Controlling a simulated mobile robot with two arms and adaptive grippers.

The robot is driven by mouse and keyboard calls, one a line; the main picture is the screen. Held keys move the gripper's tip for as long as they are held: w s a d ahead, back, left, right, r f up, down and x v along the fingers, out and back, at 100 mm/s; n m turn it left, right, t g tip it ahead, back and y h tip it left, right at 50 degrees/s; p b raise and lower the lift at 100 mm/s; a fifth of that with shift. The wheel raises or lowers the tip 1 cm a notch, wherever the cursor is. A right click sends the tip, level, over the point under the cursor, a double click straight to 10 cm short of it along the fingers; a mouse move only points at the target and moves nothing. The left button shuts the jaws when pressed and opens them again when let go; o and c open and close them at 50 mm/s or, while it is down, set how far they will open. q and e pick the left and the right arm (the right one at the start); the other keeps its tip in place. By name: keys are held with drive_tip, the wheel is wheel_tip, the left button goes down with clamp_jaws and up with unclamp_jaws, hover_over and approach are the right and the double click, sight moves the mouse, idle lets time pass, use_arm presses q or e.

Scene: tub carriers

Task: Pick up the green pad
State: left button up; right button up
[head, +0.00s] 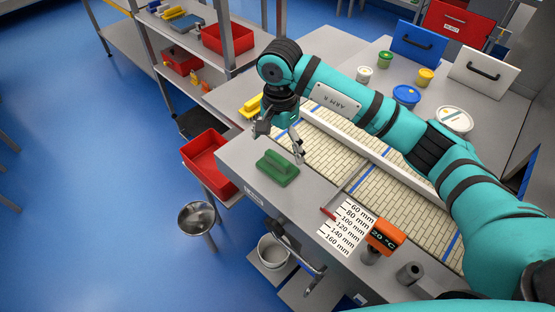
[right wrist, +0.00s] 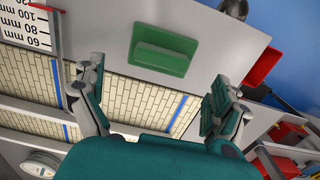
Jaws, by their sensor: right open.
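The green pad (head: 277,168) lies on the grey worktop near its left front corner, with a raised grip along its top. It also shows in the right wrist view (right wrist: 163,50), beyond the fingertips and between their lines. My right gripper (head: 281,143) is above the worktop, just behind the pad and apart from it. In the right wrist view its two fingers (right wrist: 152,85) are wide apart with nothing between them. My left gripper is not in either view.
A conveyor belt (head: 322,154) runs behind the pad. A yellow pad (head: 256,105) lies beyond my right gripper. A millimetre scale card (head: 347,228) and an orange temperature display (head: 385,235) stand to the right. A red bin (head: 209,160) is off the left edge.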

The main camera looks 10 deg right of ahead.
sight(277, 158)
drive_tip(key=shift+s+a+f+p, duration=0.15)
drive_tip(key=shift+f+p, duration=0.4)
drive_tip(key=shift+f, duration=0.25)
wheel_tip(277, 158, down, 4)
drive_tip(key=shift+a+r+p, duration=0.1)
drive_tip(key=shift+a+p, duration=0.05)
drive_tip(key=shift+p, duration=0.85)
drive_tip(key=shift+f, duration=0.35)
drive_tip(key=c, duration=1)
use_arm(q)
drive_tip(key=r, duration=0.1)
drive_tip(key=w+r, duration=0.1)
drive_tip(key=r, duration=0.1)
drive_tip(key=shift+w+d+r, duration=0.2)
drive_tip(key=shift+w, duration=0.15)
use_arm(e)
drive_tip(key=shift+c, duration=0.2)
